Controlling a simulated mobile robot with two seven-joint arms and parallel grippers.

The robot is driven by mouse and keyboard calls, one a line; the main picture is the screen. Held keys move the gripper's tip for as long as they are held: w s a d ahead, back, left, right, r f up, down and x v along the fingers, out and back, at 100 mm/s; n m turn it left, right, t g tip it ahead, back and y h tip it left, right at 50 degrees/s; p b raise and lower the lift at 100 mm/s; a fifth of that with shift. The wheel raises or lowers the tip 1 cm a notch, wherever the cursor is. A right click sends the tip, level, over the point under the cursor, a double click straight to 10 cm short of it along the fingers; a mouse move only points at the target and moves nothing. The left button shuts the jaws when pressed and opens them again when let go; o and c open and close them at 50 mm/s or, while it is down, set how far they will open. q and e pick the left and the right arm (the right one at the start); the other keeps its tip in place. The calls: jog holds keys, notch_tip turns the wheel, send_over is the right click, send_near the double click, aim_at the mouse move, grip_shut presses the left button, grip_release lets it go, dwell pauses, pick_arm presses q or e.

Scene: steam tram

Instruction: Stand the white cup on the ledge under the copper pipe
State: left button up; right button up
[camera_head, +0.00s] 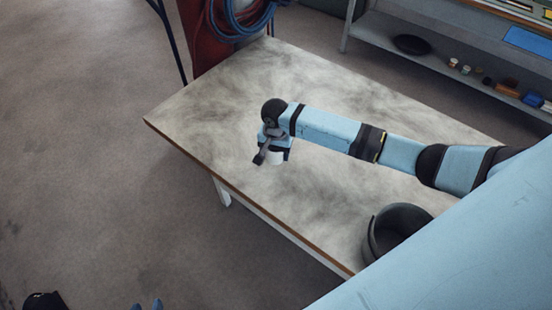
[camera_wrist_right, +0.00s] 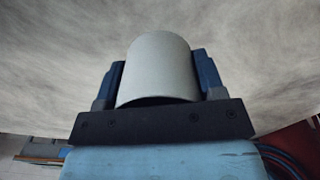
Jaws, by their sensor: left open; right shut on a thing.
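The white cup (camera_head: 275,158) is held by my right gripper (camera_head: 272,154) over the pale, mottled table. In the right wrist view the cup (camera_wrist_right: 157,70) sits between the two blue fingers of the right gripper (camera_wrist_right: 160,85), which is shut on it. I cannot tell whether the cup touches the tabletop. Two blue fingertips of my left gripper (camera_head: 147,304) show at the bottom left edge of the head view, apart and empty, over the floor. I cannot make out the copper pipe or its ledge in these views.
The table (camera_head: 345,110) has a brown edge and is mostly clear. A dark bucket (camera_head: 395,232) stands at its near right end. A red cabinet (camera_head: 204,38) with blue hoses (camera_head: 240,18) is behind the table. A grey shelf (camera_head: 450,85) at top right holds a black bowl (camera_head: 412,44) and small items.

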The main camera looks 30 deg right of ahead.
aim_at(276, 166)
jog(key=shift+f, duration=2.45)
jog(key=shift+f, duration=0.15)
jog(key=o, duration=0.9)
jog(key=shift+o, duration=0.2)
